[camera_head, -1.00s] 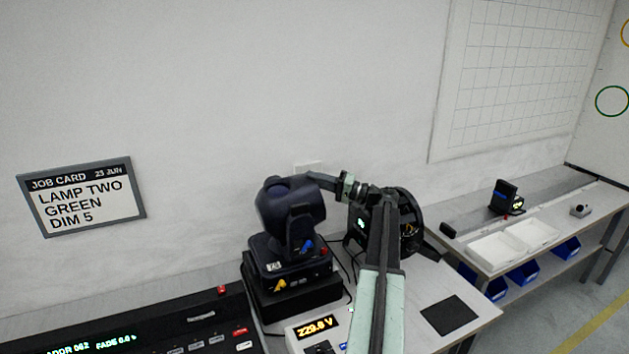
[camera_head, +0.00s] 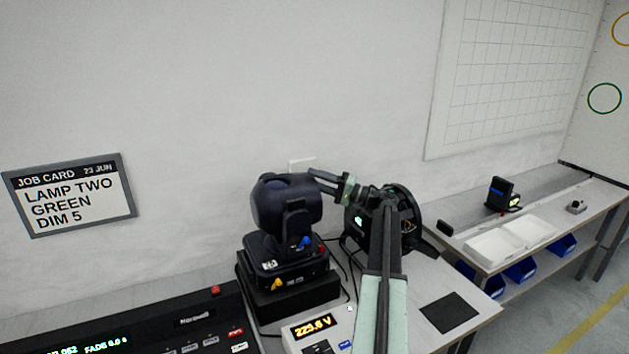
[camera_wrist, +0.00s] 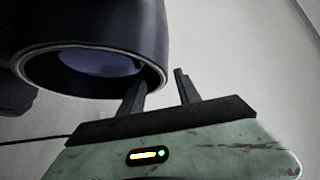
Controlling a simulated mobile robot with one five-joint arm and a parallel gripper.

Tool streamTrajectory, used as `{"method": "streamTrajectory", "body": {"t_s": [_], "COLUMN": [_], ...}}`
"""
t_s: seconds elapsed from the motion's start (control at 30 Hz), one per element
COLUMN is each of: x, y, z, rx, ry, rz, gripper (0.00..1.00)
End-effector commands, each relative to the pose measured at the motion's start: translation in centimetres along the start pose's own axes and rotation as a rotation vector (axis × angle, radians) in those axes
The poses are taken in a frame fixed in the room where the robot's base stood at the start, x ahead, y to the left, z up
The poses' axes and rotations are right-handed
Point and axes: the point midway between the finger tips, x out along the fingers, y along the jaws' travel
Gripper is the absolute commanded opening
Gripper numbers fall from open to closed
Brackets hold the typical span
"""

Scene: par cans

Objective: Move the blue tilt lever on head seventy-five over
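A dark moving-head lamp (camera_head: 286,205) stands on a black box on the bench, its barrel lying roughly level. The blue tilt lever (camera_head: 305,242) is on the side of its yoke, below the barrel. The white number label (camera_head: 269,264) on the base is too small to read. My gripper (camera_head: 320,177) is up at the barrel's right end, above the lever. In the wrist view my gripper's fingers (camera_wrist: 163,88) stand apart with nothing seen between them. The left finger overlaps the lamp's round lens rim (camera_wrist: 100,90); I cannot tell whether they touch. The lever is not in the wrist view.
A yellow lever (camera_head: 277,284) is on the lamp's base. A second round lamp (camera_head: 405,220) stands behind my arm. A voltage meter (camera_head: 312,330) and a console (camera_head: 180,325) are in front. A dark pad (camera_head: 448,312) lies at right.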

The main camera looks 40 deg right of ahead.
Motion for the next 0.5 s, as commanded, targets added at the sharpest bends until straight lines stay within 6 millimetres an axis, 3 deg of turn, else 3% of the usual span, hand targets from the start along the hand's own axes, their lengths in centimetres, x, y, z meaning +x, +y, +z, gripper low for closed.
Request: {"method": "streamTrajectory", "body": {"t_s": [0.17, 0.5], "x": [-0.7, -6.7], "y": [0.1, 0.1], "z": [0.0, 0.1], "rx": [0.000, -0.001], "ry": [0.001, 0.000], "rz": [-0.001, 0.000], "gripper": [0.40, 0.40]}}
